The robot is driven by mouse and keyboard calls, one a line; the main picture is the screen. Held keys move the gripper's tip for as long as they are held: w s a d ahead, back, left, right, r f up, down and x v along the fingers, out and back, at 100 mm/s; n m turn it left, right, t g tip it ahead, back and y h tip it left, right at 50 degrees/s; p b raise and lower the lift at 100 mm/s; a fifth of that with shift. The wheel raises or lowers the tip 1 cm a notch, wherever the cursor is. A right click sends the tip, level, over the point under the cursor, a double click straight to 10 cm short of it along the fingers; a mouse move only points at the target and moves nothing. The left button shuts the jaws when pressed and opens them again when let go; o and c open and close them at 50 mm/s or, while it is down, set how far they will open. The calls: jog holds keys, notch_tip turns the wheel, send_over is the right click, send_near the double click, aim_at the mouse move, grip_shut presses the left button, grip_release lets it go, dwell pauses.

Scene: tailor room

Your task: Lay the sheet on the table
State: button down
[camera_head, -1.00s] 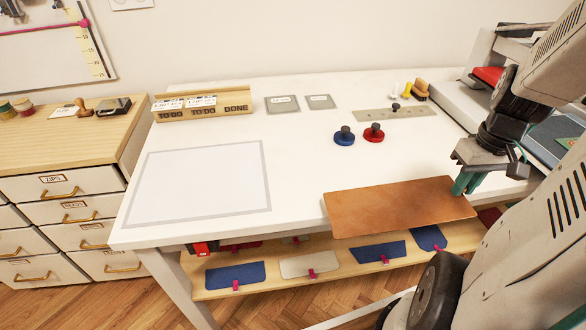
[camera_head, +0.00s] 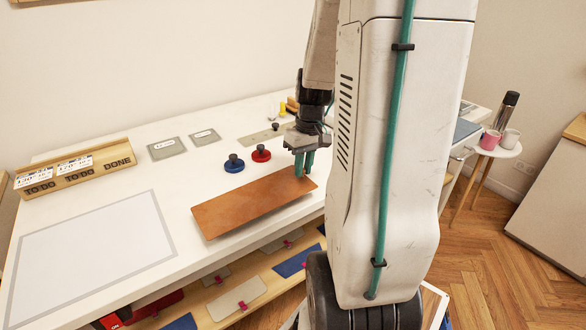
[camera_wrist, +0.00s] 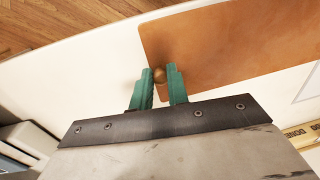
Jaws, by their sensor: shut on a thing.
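The sheet is a flat brown rectangle (camera_head: 250,206) over the front part of the white table (camera_head: 118,165), near its front edge. My gripper (camera_head: 304,165) is at the sheet's right end, fingers pointing down. A grey rectangular outline (camera_head: 165,222) is marked on the table, left of the sheet, with bare white inside.
Behind the sheet stand a blue knobbed disc (camera_head: 234,164) and a red one (camera_head: 261,154). Two grey cards (camera_head: 166,148) and a wooden TO DO/DONE rack (camera_head: 72,172) are at the back left. A lower shelf (camera_head: 262,268) holds fabric pieces.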

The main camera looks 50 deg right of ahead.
jog(key=w, duration=0.1)
jog(key=w+d, duration=0.2)
jog(key=w, duration=0.1)
jog(key=shift+w+d+f, duration=0.1)
jog(key=shift+d+f, duration=0.05)
jog(key=shift+f, duration=0.15)
notch_tip(320, 180, down, 3)
jog(key=shift+f, duration=0.2)
jog(key=c, duration=1.4)
grip_release()
jog(key=shift+o, duration=0.2)
jog(key=shift+r, duration=0.1)
notch_tip(320, 180, up, 12)
jog(key=d+f, duration=0.1)
jog(key=s+a+r+n, duration=0.1)
jog(key=s+a+r, duration=0.15)
jog(key=a, duration=0.55)
jog(key=s+a+r+n, duration=0.1)
jog(key=a+r, duration=0.3)
jog(key=a, duration=0.5)
jog(key=s+a+n+h, duration=0.1)
jog(key=s+a, duration=1)
jog(key=a, duration=0.1)
jog(key=shift+t, duration=0.4)
